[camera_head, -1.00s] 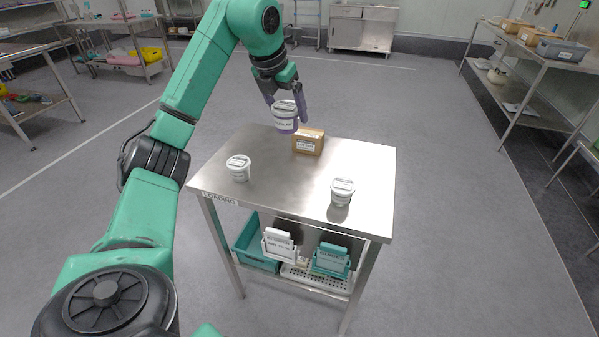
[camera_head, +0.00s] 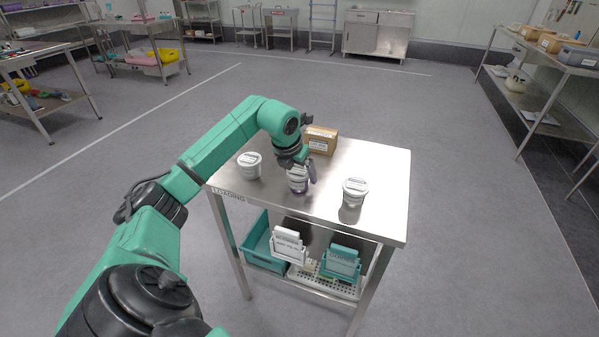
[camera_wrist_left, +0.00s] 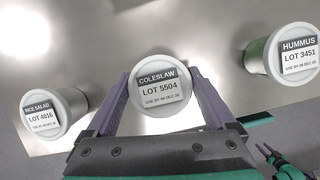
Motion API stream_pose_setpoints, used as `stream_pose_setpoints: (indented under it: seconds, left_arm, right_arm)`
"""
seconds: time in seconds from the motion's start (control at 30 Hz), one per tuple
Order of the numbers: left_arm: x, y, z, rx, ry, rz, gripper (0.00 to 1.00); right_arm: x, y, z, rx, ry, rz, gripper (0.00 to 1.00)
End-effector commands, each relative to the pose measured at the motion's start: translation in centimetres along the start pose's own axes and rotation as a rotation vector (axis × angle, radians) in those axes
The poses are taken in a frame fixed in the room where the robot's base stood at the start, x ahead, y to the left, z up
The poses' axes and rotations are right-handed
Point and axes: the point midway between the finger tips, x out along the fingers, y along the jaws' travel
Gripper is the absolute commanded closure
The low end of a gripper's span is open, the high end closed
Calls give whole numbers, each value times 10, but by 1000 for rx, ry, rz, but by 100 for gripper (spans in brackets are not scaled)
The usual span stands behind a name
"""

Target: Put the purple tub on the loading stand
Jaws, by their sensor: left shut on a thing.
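The purple tub (camera_head: 298,185) has a white lid, and in the left wrist view its lid (camera_wrist_left: 160,90) reads COLESLAW, LOT 5504. My left gripper (camera_head: 301,176) is shut on it, with a purple finger on either side. The tub is upright over the middle of the loading stand (camera_head: 385,218), a steel table marked LOADING on its front edge. It is at or very near the top; I cannot tell whether its base touches. The gripper hides part of the tub.
A white-lidded tub (camera_head: 250,166) stands to the left, labelled RICE SALAD in the wrist view (camera_wrist_left: 52,112). A HUMMUS tub (camera_wrist_left: 290,55) stands to the right (camera_head: 354,192). A cardboard box (camera_head: 320,140) sits behind. The stand's right rear is clear. Bins fill its lower shelf.

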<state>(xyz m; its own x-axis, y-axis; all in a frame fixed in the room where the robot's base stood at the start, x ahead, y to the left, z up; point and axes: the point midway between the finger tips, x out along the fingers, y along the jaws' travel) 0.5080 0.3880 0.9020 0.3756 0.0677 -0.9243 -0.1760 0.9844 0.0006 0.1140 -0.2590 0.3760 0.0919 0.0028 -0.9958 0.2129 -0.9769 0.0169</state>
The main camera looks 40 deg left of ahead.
Motion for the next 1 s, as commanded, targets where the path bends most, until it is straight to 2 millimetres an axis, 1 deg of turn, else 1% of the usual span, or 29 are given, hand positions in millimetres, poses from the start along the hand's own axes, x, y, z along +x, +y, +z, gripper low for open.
stream_pose_setpoints:
  seconds: [0.13, 0.17, 0.2, 0.4, 0.47, 0.53, 0.57, 0.67, 0.8, 0.9, 1.0]
  left_arm:
    - [2, 0, -1, 0, 0, 0, 100]
    - [2, 0, -1, 0, 1, 0, 8]
    - [1, 0, 0, 0, 1, 0, 0]
    - [1, 0, 0, 0, 0, -1, 0]
    - [-2, 0, 1, 0, 0, -1, 0]
    - [-8, 0, 1, 1, -3, -1, 0]
    - [-13, 0, 1, 2, -3, 0, 0]
    - [-36, 1, 1, 2, -5, 3, 0]
    - [-77, 1, 2, 1, -6, 2, 0]
    - [-101, 0, 2, 1, -4, 1, 0]
    - [-115, 0, 1, 1, -1, 1, 0]
  right_arm:
    - [2, -1, 0, 0, 1, -2, 50]
    - [2, -1, 0, 0, 1, -2, 50]
    - [1, -1, 0, 0, 0, -2, 50]
    - [1, -1, 0, 0, 0, -2, 50]
    - [-1, -1, 0, 0, 0, -2, 50]
    - [2, -1, 0, 0, 0, -2, 50]
    - [2, -1, 0, 0, 0, -2, 50]
    - [5, -1, 0, 0, 0, -2, 50]
    - [6, -1, 0, 0, 0, -2, 50]
    - [5, -1, 0, 0, 0, -2, 50]
    - [4, -1, 0, 0, 0, -1, 50]
